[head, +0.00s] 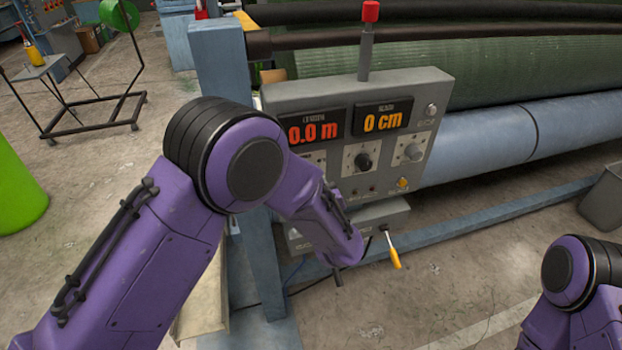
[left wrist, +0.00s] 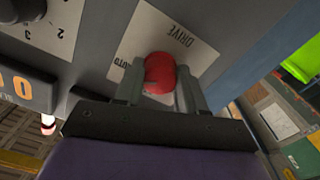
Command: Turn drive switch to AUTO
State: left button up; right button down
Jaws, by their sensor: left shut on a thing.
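The drive switch (left wrist: 160,71) shows in the left wrist view as a red knob on a pale plate (left wrist: 196,56) marked DRIVE. Part of the word AUTO shows beside the left finger; the lettering looks upside down or tilted. My left gripper (left wrist: 160,86) is shut on the red knob, one finger on each side. Which way the switch points cannot be told. In the head view the grey control panel (head: 400,155) stands in the middle, and my left arm hides the drive switch and the left gripper. My right gripper is out of view; only part of that arm shows.
The panel bears displays reading 0.0 m (head: 313,129) and 0 cm (head: 384,120), a black dial (head: 362,161) and a grey knob (head: 413,152). A yellow-handled crank (head: 395,257) juts out below. Green and blue rollers lie behind; open floor lies right front.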

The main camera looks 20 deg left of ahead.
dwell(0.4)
pick_arm(q)
jog(key=o, duration=1.1)
jog(key=shift+c, duration=0.2)
jog(key=s+d+r+b, duration=0.4)
jog(key=s+r, duration=0.9)
jog(key=shift+s, duration=0.25)
jog(key=shift+w, duration=0.1)
